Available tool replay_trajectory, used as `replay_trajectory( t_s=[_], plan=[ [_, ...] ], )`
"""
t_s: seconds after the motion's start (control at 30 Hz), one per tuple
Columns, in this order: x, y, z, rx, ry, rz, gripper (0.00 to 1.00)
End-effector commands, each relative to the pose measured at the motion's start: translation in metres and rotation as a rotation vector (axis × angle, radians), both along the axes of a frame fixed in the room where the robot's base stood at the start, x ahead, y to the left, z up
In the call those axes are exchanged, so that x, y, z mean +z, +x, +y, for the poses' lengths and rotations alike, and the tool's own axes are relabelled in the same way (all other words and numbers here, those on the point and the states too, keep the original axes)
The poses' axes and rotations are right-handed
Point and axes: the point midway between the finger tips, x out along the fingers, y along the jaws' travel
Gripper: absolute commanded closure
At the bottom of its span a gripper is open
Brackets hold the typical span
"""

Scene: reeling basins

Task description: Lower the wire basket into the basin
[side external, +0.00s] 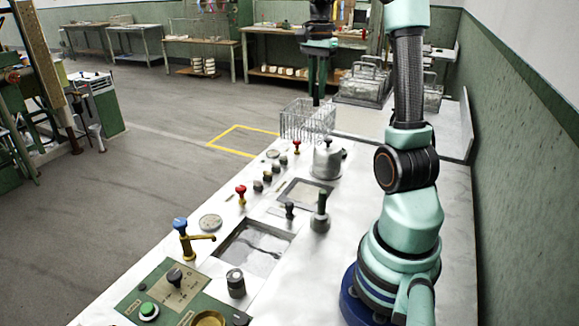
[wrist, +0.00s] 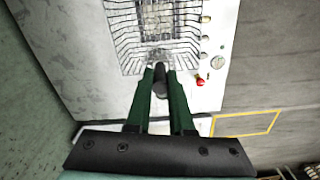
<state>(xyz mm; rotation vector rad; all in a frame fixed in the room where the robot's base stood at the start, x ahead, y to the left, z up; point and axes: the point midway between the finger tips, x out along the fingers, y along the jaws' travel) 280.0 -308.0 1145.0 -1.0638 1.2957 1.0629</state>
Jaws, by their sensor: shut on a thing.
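The wire basket (side external: 300,120) is an open box of thin metal wire near the far end of the white worktop. It fills the top middle of the wrist view (wrist: 130,45). My gripper (side external: 317,98) points down at the basket, its green fingers shut on a dark upright grip at the basket's near side in the wrist view (wrist: 160,72). I cannot tell whether the basket's underside touches the worktop. A rectangular basin (side external: 258,250) with a grey, water-like surface is sunk in the worktop, well nearer the camera than the basket. A smaller sunken opening (side external: 303,193) lies between them.
A metal kettle-like pot (side external: 327,160) stands between basket and basin. A dark-topped post (side external: 320,212) stands beside the basin, and a blue-topped brass tap (side external: 185,238) at its left. Red and dark knobs line the left edge. More wire baskets (side external: 362,84) stand behind.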

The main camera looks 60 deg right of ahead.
Motion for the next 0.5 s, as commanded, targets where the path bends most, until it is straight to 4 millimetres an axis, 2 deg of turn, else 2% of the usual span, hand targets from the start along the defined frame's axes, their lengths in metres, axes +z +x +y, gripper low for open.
replay_trajectory(
  t_s=[0.13, 0.27, 0.37, 0.5],
  plan=[
    [0.004, 0.005, 0.007, 0.002, 0.001, 0.001, 1.00],
    [-0.012, 0.019, 0.031, 0.008, 0.003, 0.003, 1.00],
    [-0.035, 0.033, 0.061, 0.011, 0.004, 0.005, 1.00],
    [-0.071, 0.046, 0.112, 0.012, 0.003, 0.005, 1.00]
  ],
)
